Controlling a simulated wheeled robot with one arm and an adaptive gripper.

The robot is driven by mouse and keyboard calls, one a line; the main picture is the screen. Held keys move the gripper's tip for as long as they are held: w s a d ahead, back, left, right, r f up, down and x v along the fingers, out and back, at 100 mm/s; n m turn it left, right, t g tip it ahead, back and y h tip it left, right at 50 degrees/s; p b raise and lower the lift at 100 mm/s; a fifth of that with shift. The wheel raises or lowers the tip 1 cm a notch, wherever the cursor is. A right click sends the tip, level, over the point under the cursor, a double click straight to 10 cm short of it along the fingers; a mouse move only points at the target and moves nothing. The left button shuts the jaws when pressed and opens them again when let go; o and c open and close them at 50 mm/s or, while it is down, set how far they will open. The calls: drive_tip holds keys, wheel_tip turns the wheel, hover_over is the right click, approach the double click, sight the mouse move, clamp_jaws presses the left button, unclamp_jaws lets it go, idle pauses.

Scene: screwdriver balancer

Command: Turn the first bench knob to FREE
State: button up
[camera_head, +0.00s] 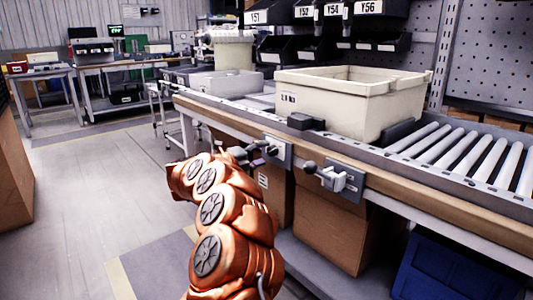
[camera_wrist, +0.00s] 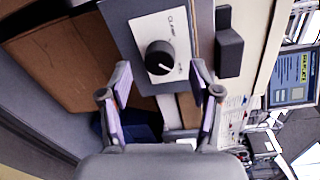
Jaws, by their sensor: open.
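A round black knob (camera_wrist: 160,58) sits on a white label plate fixed to a grey panel (camera_wrist: 118,14) in the wrist view. A white pointer mark on the knob aims toward the lower right of that picture. Rotated lettering on the plate looks like CLAMP near the top; a smaller marking at the lower right is too small to read. My gripper (camera_wrist: 160,69) is open, with its fingertips on either side of the knob and no clear contact. In the head view, the grey panel (camera_head: 278,153) is on the bench front, and my gripper (camera_head: 245,154) is beside it; the knob is mostly hidden.
A second grey panel (camera_head: 346,183) with fittings sticking out is further right along the bench edge. A cream bin (camera_head: 345,106) stands on the bench above, by the rollers (camera_head: 470,155). Cardboard boxes (camera_head: 325,225) and a blue crate (camera_head: 440,268) are below.

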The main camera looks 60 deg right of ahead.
drive_tip(key=v, duration=0.9)
idle(0.3)
